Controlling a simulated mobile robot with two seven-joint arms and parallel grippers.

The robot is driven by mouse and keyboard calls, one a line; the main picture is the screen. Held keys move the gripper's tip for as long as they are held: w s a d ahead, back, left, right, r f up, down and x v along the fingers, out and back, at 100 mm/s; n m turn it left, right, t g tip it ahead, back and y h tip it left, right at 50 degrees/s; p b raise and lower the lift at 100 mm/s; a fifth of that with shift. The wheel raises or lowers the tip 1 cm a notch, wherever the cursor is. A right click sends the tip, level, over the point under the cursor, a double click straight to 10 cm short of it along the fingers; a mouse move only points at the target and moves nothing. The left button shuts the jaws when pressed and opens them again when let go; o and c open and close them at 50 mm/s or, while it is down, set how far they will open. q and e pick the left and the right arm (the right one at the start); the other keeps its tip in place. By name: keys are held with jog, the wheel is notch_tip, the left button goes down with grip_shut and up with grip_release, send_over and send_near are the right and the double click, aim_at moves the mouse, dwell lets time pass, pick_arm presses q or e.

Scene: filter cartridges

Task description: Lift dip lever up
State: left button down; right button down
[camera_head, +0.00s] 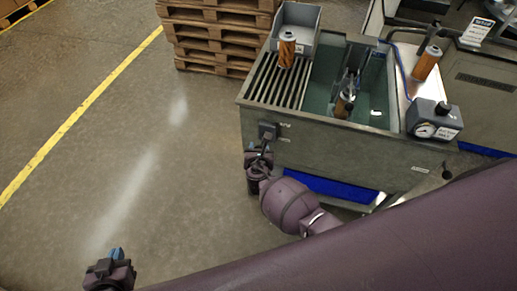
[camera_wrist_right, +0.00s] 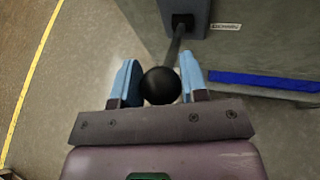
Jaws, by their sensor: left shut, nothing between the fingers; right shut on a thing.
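The dip lever has a black ball knob (camera_wrist_right: 160,86) on a dark rod (camera_wrist_right: 176,45) that runs to a pivot block (camera_wrist_right: 181,22) on the tank's front. In the head view the pivot block (camera_head: 268,130) sits at the tank's left front, with the lever hanging down from it. My right gripper (camera_wrist_right: 160,70) is shut on the knob, a blue finger on each side; in the head view it (camera_head: 258,163) is below the pivot, partly hiding the lever. A cartridge (camera_head: 345,102) is in the tank on a holder. My left gripper (camera_head: 116,255) is shut and empty, low at the left.
The metal tank (camera_head: 345,152) has a slatted rack with an orange cartridge (camera_head: 287,50) and a grey bin (camera_head: 312,40). Another cartridge (camera_head: 427,63) and a gauge box (camera_head: 437,128) stand at the right. Pallets (camera_head: 205,40) are behind. The floor at left is clear.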

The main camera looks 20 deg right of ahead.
pick_arm(q)
jog(key=shift+s+f, duration=0.1)
jog(key=shift+s, duration=0.05)
pick_arm(e)
jog(key=shift+w+d+r, duration=0.15)
jog(key=shift+w+r, duration=0.05)
jog(key=shift+r, duration=0.05)
jog(key=c, duration=1)
grip_release()
jog(key=o, duration=0.3)
jog(key=shift+f, duration=0.15)
pick_arm(q)
jog(key=shift+s, duration=0.1)
pick_arm(e)
jog(key=shift+s, duration=0.3)
pick_arm(q)
jog(key=shift+s+r+p, duration=0.25)
jog(key=shift+r+p, duration=0.5)
jog(key=shift+p, duration=0.45)
pick_arm(e)
jog(key=shift+v, duration=5.2)
pick_arm(q)
jog(key=shift+w, duration=0.1)
